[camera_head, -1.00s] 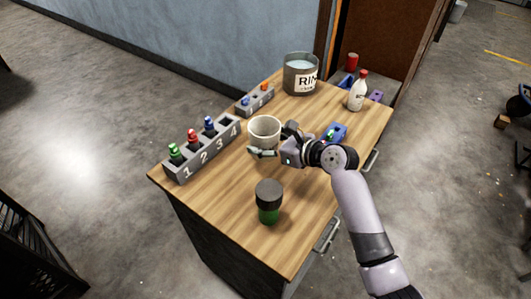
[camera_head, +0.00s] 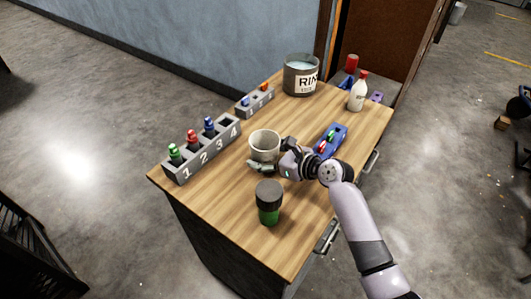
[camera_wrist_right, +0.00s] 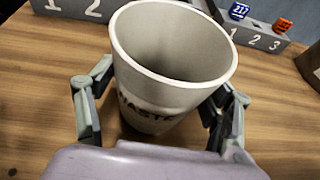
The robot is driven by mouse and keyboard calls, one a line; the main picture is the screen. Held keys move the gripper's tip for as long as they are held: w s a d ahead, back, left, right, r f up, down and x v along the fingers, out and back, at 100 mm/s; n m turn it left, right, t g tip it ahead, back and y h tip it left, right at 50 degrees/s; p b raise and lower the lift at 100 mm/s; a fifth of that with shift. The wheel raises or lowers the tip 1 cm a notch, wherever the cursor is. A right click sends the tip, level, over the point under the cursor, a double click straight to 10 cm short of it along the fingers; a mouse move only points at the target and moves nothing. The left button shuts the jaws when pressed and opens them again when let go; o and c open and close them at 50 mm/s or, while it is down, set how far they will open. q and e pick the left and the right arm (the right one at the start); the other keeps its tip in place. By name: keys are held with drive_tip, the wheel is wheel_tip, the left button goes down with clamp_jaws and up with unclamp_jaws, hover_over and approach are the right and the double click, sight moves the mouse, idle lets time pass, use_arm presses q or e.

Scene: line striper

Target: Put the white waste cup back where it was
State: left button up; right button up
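The white waste cup (camera_head: 264,147) is upright over the middle of the wooden table top, a little right of the numbered rack. My left gripper is not in view.
A grey rack (camera_head: 205,150) holds green, red and blue bottles; slot 4 is empty. A smaller rack (camera_head: 256,101), a rinse pot (camera_head: 300,77) and a white bottle (camera_head: 358,93) stand behind. A dark-capped green jar (camera_head: 269,203) is in front; a blue holder (camera_head: 330,141) is right.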

drive_tip(key=shift+o, duration=0.4)
drive_tip(key=shift+r, duration=0.2)
drive_tip(key=v, duration=1.2)
drive_tip(key=shift+s+f, duration=0.1)
